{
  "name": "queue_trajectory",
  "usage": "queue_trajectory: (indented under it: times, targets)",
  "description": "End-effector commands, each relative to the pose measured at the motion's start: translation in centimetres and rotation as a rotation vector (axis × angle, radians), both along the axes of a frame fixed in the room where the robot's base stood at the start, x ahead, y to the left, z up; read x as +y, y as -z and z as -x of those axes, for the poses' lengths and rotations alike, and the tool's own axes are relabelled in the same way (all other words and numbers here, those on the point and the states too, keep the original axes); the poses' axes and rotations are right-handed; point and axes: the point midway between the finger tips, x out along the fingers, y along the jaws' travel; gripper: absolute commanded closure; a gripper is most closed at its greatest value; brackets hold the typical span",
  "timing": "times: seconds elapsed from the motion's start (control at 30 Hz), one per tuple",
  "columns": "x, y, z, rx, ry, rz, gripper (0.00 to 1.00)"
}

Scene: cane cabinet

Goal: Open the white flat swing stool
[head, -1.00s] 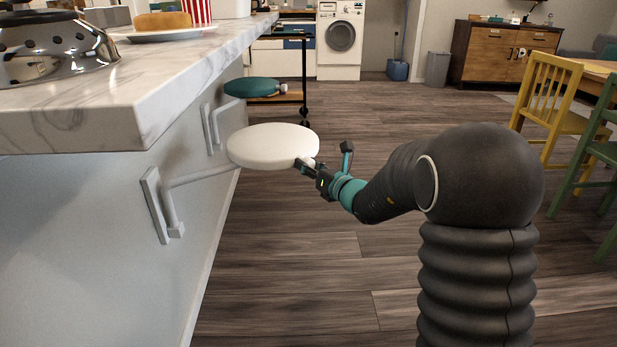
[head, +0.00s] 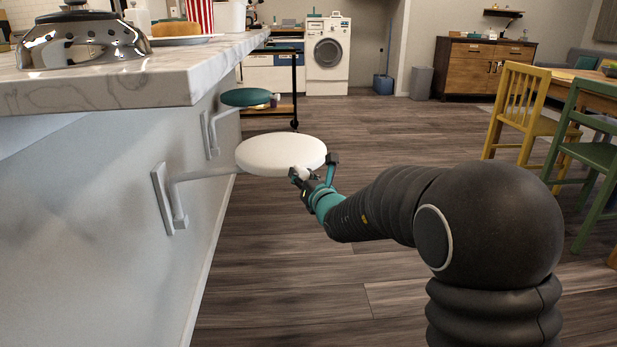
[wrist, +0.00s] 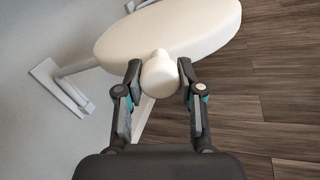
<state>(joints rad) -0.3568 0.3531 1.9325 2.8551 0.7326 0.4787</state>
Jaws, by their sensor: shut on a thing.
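The white flat swing stool (head: 281,153) has a round white seat on a grey arm (head: 205,174) that is fixed to the side of the counter by a wall bracket (head: 168,198). The seat stands out from the counter over the floor. In the wrist view the seat (wrist: 190,25) fills the top, with a white knob (wrist: 158,75) on its near edge. My gripper (head: 316,172) is at the seat's front right edge. In the wrist view my gripper (wrist: 159,80) is shut on the knob, one finger on each side.
A teal swing stool (head: 246,97) is mounted farther along the counter (head: 120,90). A black-framed cart (head: 294,85) stands beyond it. A yellow chair (head: 522,110) and a green chair (head: 590,150) stand at the right. The wooden floor between is clear.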

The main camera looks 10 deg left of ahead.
Motion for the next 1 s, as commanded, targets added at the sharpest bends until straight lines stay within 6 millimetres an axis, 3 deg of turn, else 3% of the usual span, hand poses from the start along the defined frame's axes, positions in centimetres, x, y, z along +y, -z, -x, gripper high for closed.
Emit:
queue_trajectory:
  times: [0.27, 0.3, 0.37, 0.77, 1.0]
  targets:
    - [0.0, 0.0, 0.0, -0.002, -0.002, 0.002, 1.00]
    - [0.0, 0.0, 0.0, -0.002, -0.002, 0.002, 0.53]
    - [0.0, 0.0, 0.0, -0.002, -0.002, 0.002, 0.38]
    - [-0.4, -0.1, 0.4, -0.002, 0.000, 0.001, 0.37]
    - [-2.3, -0.1, 3.5, -0.001, 0.002, 0.001, 0.37]
